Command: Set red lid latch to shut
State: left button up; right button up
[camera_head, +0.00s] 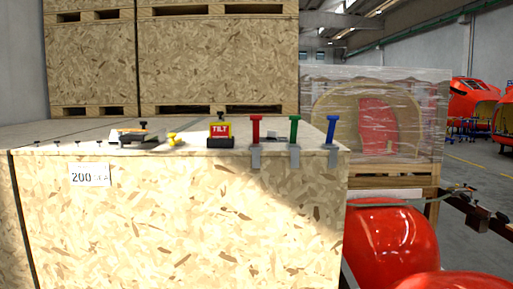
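The red lid latch (256,130) is a red T-shaped handle at the front edge of a large chipboard crate's lid (210,138). It stands upright above a grey metal bracket (255,158) that hangs over the crate's front face. A green latch (294,130) and a blue latch (331,131) stand to its right, each above a similar grey bracket. Neither of my grippers is in view, and nothing touches the red latch.
A red and yellow TILT indicator (220,130) sits left of the red latch. A small yellow item (173,139) and a grey device with a black knob (137,134) lie farther left. Stacked crates (215,60) stand behind. Glossy red nosecones (390,245) lie right.

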aim_at(255, 119)
jog(key=i+l+z, duration=0.3)
jog(key=i+l, duration=0.55)
jog(key=l, duration=0.1)
